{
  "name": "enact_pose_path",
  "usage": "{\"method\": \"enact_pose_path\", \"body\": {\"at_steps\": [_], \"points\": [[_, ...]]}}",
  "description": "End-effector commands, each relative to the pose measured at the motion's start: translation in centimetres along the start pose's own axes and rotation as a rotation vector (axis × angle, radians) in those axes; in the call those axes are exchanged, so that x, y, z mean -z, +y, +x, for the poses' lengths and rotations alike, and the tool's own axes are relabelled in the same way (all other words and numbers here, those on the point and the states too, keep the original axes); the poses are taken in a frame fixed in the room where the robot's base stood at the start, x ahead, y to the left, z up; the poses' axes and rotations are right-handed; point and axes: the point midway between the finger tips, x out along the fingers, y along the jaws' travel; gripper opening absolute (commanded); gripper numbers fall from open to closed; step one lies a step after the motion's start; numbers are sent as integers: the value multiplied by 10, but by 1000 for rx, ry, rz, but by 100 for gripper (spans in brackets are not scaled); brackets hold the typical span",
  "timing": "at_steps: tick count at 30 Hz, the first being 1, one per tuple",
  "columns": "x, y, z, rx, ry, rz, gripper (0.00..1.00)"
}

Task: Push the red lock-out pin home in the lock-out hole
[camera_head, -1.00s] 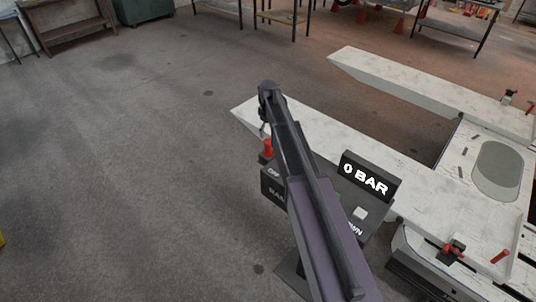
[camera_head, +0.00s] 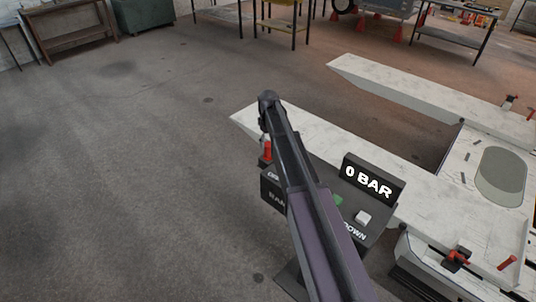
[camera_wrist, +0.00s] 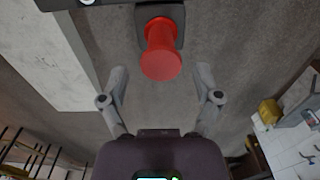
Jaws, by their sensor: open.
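The red lock-out pin (camera_head: 266,152) stands at the left end of the dark control box (camera_head: 272,193). In the wrist view the pin (camera_wrist: 161,50) is a red cylinder, seen end-on, rising from a dark mount at the top centre. My gripper (camera_wrist: 162,76) is open, with one finger on each side of the pin's near end; I cannot tell whether either touches it. In the head view my gripper (camera_head: 265,128) is small and sits just above the pin. The lock-out hole is hidden, and how deep the pin sits cannot be told.
The box carries a "0 BAR" display (camera_head: 368,181), a green button (camera_head: 338,200) and a pale button (camera_head: 363,217). The white frame bench (camera_head: 330,135) lies behind and right, with a loose-looking red piece (camera_head: 507,262) on it. Floor at left is clear.

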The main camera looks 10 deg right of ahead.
Motion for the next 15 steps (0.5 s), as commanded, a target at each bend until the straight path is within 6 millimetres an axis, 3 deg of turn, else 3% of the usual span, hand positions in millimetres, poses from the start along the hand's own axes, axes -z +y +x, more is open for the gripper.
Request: {"method": "enact_pose_path", "body": {"at_steps": [15], "points": [[0,-1,32,0,0,0,82]]}}
